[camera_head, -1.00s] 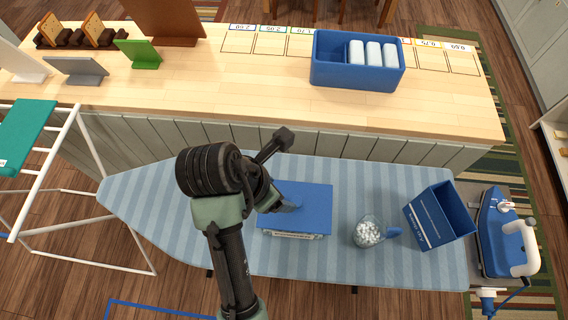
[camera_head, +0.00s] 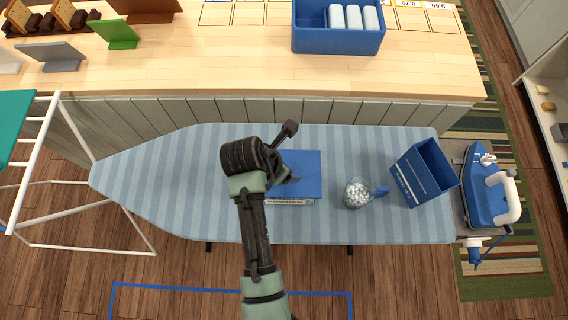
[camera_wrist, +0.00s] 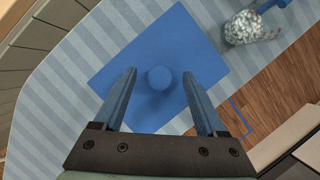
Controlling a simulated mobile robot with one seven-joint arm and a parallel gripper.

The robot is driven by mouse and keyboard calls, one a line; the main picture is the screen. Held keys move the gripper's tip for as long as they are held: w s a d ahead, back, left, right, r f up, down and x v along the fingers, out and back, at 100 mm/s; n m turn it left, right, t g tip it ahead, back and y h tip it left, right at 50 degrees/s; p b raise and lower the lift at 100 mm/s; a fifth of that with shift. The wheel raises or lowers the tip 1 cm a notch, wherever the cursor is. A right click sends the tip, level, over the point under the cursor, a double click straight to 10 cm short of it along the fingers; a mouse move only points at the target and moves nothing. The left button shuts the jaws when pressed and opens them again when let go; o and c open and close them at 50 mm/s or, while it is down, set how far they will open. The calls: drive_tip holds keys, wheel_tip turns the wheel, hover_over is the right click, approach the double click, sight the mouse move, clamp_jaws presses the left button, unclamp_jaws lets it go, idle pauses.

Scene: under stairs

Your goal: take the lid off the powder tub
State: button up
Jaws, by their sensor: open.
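The powder tub (camera_head: 290,201) stands on the striped ironing board, a pale box with a flat blue lid (camera_head: 308,168) on top. In the wrist view the lid (camera_wrist: 185,45) is a blue square with a round blue knob (camera_wrist: 160,77) in its middle. My gripper (camera_wrist: 159,73) is open, with one finger on each side of the knob and a gap to it on both sides. I cannot tell how far above the lid the fingertips are. In the head view my arm hides the lid's left part and most of my gripper.
A glass of white pellets with a blue scoop (camera_head: 357,192) and an open blue box (camera_head: 424,172) stand right of the tub. A blue iron (camera_head: 487,195) is at the board's right end. The board's left part (camera_head: 150,180) is clear. A wooden counter (camera_head: 200,70) lies behind.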

clamp_jaws()
idle(0.7)
idle(1.2)
